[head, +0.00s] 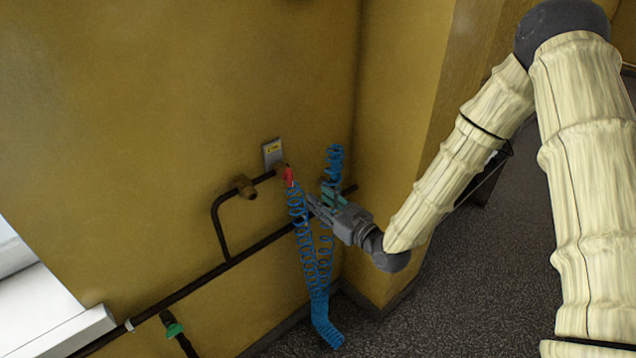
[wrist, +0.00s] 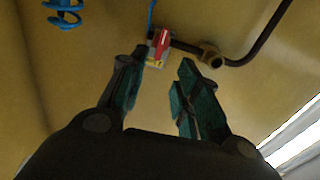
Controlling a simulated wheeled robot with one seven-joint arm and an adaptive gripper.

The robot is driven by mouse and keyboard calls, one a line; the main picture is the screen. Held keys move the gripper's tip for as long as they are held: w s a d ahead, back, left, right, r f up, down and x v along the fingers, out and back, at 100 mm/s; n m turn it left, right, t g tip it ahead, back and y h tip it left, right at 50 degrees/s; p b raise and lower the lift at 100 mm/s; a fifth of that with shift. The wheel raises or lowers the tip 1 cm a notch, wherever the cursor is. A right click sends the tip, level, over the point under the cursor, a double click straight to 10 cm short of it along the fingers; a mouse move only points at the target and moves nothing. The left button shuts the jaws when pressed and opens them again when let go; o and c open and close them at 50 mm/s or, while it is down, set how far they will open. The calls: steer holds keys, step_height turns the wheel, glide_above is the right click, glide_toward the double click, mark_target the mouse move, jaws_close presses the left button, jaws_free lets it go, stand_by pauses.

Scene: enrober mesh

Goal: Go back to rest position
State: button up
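My gripper (head: 318,203) is in front of the yellow wall, beside the blue coiled hose (head: 304,235). In the wrist view its two green-padded fingers (wrist: 158,92) stand apart with nothing between them. A red fitting (head: 289,176) sits at the top of the hose; it also shows in the wrist view (wrist: 160,43), just beyond the fingertips. My arm, in a cream cover, reaches in from the right in the head view. Part of the hose is hidden behind my gripper.
A dark pipe (head: 222,232) with a brass fitting (head: 245,187) runs along the wall. A small grey plate with a yellow label (head: 272,152) is above the red fitting. A green-handled valve (head: 172,325) is low left. A wall corner juts out close to my forearm. The speckled floor (head: 470,275) is clear.

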steer(key=s+d+f+m+g+h+b, duration=0.1)
steer(key=s+d+f+m+g+h, duration=0.2)
steer(key=s+f, duration=0.7)
steer(key=s+d+f+m+g+h, duration=0.1)
steer(key=s+d+f+g+h, duration=0.45)
steer(key=f, duration=0.85)
steer(key=s+d+f+m+g+h, duration=0.1)
steer(key=s+f, duration=0.4)
steer(key=s, duration=0.8)
steer(key=s+d+f+m+g+h+b, duration=0.1)
steer(key=s+d+f+g, duration=0.4)
steer(key=s, duration=0.8)
steer(key=shift+d+m, duration=0.35)
steer(key=shift+m, duration=0.55)
steer(key=shift+d, duration=0.1)
